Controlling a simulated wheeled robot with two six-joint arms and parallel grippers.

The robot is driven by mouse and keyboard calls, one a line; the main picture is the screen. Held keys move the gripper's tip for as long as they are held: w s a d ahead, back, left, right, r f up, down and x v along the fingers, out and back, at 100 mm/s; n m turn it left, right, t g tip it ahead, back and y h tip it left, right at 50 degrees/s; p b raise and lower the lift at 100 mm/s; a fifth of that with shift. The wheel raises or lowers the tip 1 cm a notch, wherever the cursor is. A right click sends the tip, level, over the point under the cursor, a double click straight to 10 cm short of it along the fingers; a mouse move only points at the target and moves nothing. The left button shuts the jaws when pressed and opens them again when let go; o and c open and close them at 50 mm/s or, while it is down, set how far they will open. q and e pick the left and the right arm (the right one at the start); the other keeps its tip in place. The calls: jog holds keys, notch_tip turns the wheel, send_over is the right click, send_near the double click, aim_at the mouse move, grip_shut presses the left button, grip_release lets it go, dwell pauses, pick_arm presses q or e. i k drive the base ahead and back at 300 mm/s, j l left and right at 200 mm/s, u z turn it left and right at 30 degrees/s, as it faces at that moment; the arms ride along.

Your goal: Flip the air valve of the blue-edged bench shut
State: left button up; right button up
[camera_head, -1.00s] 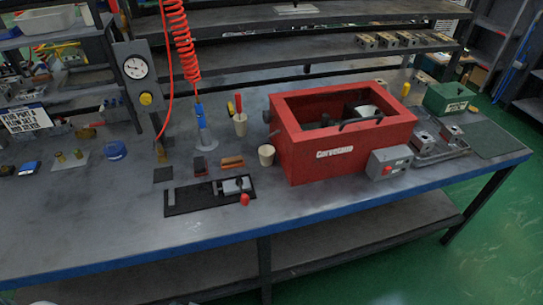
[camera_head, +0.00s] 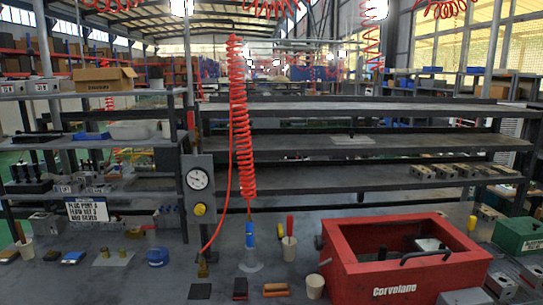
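The bench (camera_head: 130,285) fills the bottom of the head view; its blue front edge is below the frame now. On it stands a grey upright box (camera_head: 198,190) with a round white gauge (camera_head: 198,179) and a yellow knob (camera_head: 199,209) below the gauge. A red hose (camera_head: 229,170) runs down to a small brass-coloured fitting (camera_head: 203,269) at the foot of the post. I cannot tell for certain which part is the air valve, or its position. Neither gripper is in view.
A coiled red hose (camera_head: 238,120) hangs with a blue-handled tool (camera_head: 250,238) at its end. A red open box (camera_head: 400,277) stands at the right, a green box (camera_head: 520,236) beyond it. Small cups and blocks lie near the post. Grey shelves (camera_head: 370,140) rise behind.

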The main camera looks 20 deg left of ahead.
aim_at(190, 114)
jog(key=u, duration=1.2)
